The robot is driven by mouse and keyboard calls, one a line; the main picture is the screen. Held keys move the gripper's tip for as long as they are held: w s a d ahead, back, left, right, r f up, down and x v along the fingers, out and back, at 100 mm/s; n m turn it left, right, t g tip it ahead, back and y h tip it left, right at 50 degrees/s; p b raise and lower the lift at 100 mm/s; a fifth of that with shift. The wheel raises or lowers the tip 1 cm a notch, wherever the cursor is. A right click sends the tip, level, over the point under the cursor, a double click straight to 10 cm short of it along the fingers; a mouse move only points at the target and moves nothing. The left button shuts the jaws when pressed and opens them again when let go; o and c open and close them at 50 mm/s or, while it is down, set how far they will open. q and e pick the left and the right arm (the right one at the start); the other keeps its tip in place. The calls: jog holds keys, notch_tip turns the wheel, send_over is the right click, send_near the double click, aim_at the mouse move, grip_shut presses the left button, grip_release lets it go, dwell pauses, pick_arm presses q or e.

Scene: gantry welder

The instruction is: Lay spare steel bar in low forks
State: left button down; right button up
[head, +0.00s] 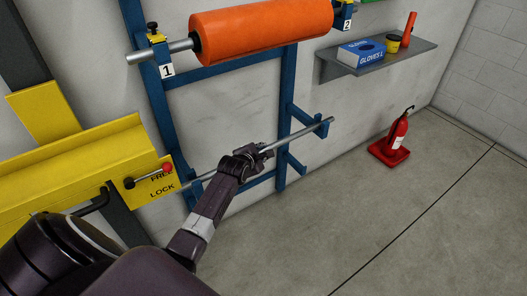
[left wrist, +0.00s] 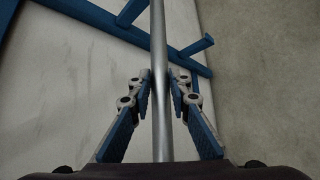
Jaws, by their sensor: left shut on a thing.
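The steel bar (head: 297,136) is a long thin grey rod, held roughly level in front of the lower part of the blue rack (head: 288,110). My left gripper (head: 262,150) is shut on the bar near its middle. In the left wrist view the bar (left wrist: 160,120) runs between both fingers of the gripper (left wrist: 163,90). The low forks are blue arms on the rack; the right one (head: 320,127) is by the bar's right end. The left one (head: 196,178) is partly hidden by my arm. I cannot tell whether the bar touches the forks. My right gripper is not in view.
An orange roll (head: 262,30) on a bar rests in the upper supports marked 1 and 2. A yellow guard (head: 80,170) with a red-knobbed lever (head: 166,168) stands at left. A grey shelf (head: 375,66) and a fire extinguisher (head: 397,135) are at right.

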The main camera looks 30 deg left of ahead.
pick_arm(q)
jog(key=shift+w+r, duration=0.1)
jog(key=c, duration=1.8)
grip_release()
jog(key=shift+o, duration=0.4)
jog(key=shift+s+f, duration=0.2)
jog(key=shift+f, duration=0.05)
jog(key=v, duration=1.2)
jog(key=s+d+f+m+g+h, duration=0.15)
jog(key=s+d+f+m, duration=0.3)
jog(key=f, duration=0.65)
jog(key=s+d+f+m+g, duration=0.25)
jog(key=s+f+m, duration=0.35)
jog(key=f, duration=0.5)
jog(key=s+d+f+m+g+h, duration=0.1)
jog(key=s+d+f+m, duration=0.35)
jog(key=f, duration=0.75)
jog(key=s+d+f+m+g, duration=0.1)
jog(key=s+f+m, duration=0.4)
jog(key=s, duration=0.6)
jog(key=s+d+f+m+g, duration=0.2)
jog(key=s+f+m, duration=0.3)
jog(key=s, duration=0.6)
jog(key=s+d+f+m+g, duration=0.2)
jog(key=s+f+m, duration=0.3)
jog(key=s, duration=0.6)
jog(key=shift+s+f+g, duration=0.3)
jog(key=shift+f, duration=0.05)
